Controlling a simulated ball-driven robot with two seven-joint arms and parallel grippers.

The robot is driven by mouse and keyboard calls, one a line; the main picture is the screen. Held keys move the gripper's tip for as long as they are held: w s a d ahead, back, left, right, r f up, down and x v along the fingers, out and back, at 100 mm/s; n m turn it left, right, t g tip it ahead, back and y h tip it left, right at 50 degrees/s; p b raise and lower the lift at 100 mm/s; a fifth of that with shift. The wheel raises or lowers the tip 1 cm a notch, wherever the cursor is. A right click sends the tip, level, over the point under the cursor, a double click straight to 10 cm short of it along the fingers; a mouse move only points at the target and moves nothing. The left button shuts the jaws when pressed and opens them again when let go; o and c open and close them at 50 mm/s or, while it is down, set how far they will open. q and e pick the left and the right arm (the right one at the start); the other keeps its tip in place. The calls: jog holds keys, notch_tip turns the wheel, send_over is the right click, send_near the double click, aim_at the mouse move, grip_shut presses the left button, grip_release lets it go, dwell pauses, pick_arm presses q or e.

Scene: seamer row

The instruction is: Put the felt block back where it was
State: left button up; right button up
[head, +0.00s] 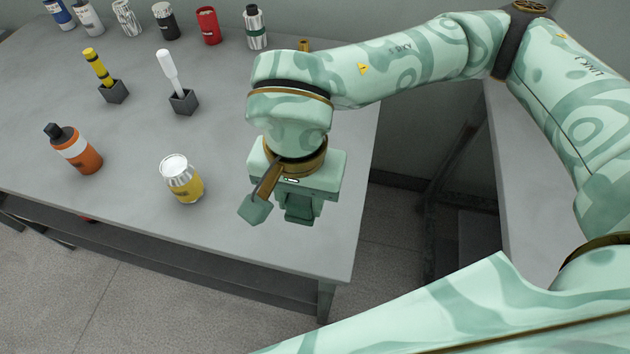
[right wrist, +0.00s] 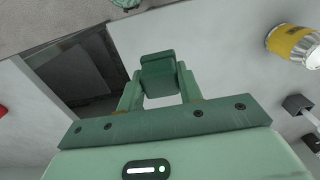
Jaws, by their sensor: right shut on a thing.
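The felt block (right wrist: 158,75) is a small dark green piece between the two fingers of my right gripper (right wrist: 158,92) in the right wrist view. That gripper is shut on it. In the head view my right gripper (head: 300,208) points down over the right end of the grey table (head: 250,240), near its front right corner. The block is hard to tell from the green fingers there. I cannot tell whether its underside touches the table. My left gripper is not in view.
Dark holders with a yellow-black tool (head: 97,66) and a white-handled tool (head: 170,72) stand behind. Several cans line the back. The tabletop around the gripper looks clear.

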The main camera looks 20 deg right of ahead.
jog(key=w+d+f, duration=0.1)
jog(key=w+f, duration=0.1)
jog(key=w+d+f+b, duration=0.1)
jog(key=w+f, duration=0.1)
jog(key=w+d+f, duration=0.1)
jog(key=w+f, duration=0.1)
jog(key=shift+w+d, duration=0.1)
jog(key=shift+w, duration=0.1)
jog(key=shift+w+f, duration=0.2)
jog(key=shift+f, duration=0.05)
jog(key=f, duration=0.1)
jog(key=f+b, duration=0.1)
jog(key=w+f, duration=0.1)
jog(key=f, duration=0.1)
jog(key=shift+d+f+b, duration=0.1)
jog(key=shift+d+b, duration=0.15)
jog(key=shift+b, duration=0.1)
jog(key=shift+s, duration=0.1)
jog(key=o, duration=1)
jog(key=shift+f, duration=0.1)
jog(key=shift+c, duration=0.2)
